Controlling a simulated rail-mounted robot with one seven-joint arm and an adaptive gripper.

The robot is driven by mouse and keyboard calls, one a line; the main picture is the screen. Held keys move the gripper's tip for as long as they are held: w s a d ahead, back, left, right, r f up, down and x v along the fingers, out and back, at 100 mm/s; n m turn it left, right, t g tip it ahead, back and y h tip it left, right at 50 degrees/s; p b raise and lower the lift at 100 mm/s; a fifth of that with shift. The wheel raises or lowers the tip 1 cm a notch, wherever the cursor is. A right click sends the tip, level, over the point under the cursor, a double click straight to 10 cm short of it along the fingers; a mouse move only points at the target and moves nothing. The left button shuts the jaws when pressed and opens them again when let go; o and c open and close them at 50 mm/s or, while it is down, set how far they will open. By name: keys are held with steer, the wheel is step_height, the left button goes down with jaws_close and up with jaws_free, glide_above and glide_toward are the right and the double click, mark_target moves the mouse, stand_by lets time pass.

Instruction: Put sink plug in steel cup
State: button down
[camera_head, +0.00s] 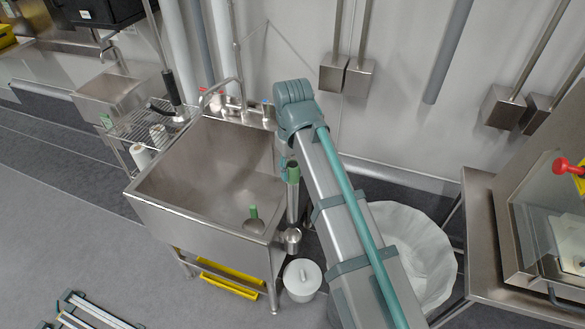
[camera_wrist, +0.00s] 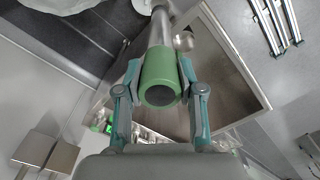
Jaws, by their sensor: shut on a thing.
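My gripper (camera_head: 289,163) is shut on the sink plug (camera_head: 293,200), a long steel tube with a green top, upright just outside the sink's right side. In the wrist view, the teal fingers of my gripper (camera_wrist: 160,68) press on both sides of the plug's green end (camera_wrist: 160,78). Its steel shaft runs away from the camera. A small round steel cup (camera_head: 292,236) shows directly below the plug's lower end, beside the sink. I cannot tell whether the plug touches or enters it. In the wrist view, a rounded steel shape shows beside the shaft.
The steel sink (camera_head: 190,220) stands to the left; a green-handled piece (camera_head: 253,213) shows inside it. A white lidded bucket (camera_head: 301,279) is on the floor below the plug. A white-lined bin (camera_head: 425,240) is to the right. A yellow tray (camera_head: 215,284) lies under the sink.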

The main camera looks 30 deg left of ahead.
mark_target(292, 185)
steer(key=shift+d+f, duration=0.15)
steer(key=shift+a+f+b, duration=0.25)
steer(key=shift+f+b, duration=0.3)
steer(key=shift+f, duration=0.1)
step_height(292, 185, down, 4)
steer(key=b, duration=0.3)
steer(key=shift+f, duration=0.1)
steer(key=shift+d+f, duration=0.1)
steer(key=shift+f, duration=0.1)
steer(key=shift+f+b, duration=1.25)
steer(key=shift+f, duration=3.5)
steer(key=c, duration=0.6)
jaws_free()
steer(key=shift+c, duration=0.2)
